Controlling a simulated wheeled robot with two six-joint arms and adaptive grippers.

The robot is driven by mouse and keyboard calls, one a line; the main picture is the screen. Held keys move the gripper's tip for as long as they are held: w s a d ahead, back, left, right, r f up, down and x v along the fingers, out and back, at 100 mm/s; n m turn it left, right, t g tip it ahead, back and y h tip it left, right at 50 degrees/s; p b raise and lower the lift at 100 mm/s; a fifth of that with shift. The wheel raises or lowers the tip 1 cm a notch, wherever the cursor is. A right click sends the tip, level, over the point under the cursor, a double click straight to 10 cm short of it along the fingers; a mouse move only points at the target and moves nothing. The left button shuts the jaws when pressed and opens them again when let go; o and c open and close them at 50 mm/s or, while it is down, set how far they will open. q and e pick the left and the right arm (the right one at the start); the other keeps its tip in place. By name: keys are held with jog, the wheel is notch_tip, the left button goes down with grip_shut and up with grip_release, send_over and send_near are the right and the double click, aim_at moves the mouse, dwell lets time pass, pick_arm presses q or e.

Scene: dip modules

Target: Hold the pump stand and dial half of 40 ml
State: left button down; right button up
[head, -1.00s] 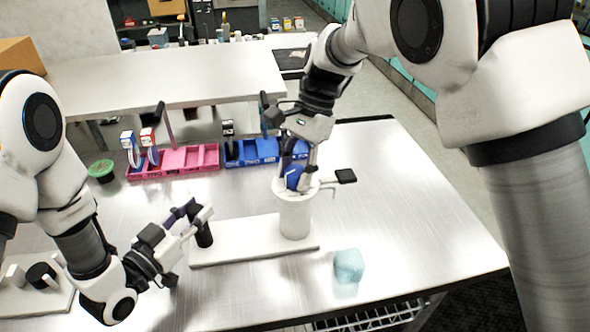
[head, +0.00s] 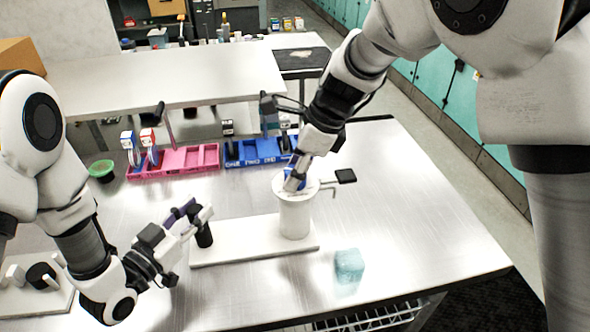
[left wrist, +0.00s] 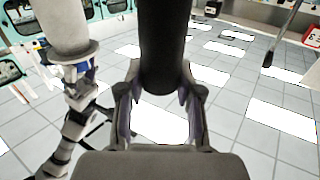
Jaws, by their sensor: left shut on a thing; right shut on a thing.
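The pump stand is a long white base (head: 240,249) with a white cylinder (head: 295,215) and a black post (head: 204,236) on it. My left gripper (head: 199,218) is shut on the black post, which stands between its fingers in the left wrist view (left wrist: 163,50). My right gripper (head: 293,181) is shut at the top of the cylinder on a blue dial (head: 288,172), mostly hidden by the fingers. The white cylinder also shows upside down in the left wrist view (left wrist: 62,25), with my right gripper (left wrist: 78,75) at it. Dial markings are unreadable.
A pink rack (head: 190,163) and a blue rack (head: 255,153) stand behind the stand. A pale blue cube (head: 349,265) sits at front right. A green-topped bowl (head: 102,169) is at left. A thin arm with a black pad (head: 345,176) juts right of the cylinder. The table's right side is clear.

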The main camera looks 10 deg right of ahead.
jog(key=shift+m+t+h, duration=0.4)
jog(key=shift+m+t, duration=0.4)
jog(key=shift+m, duration=1.4)
jog(key=o, duration=1.1)
jog(key=shift+o, duration=0.2)
jog(key=v, duration=1.2)
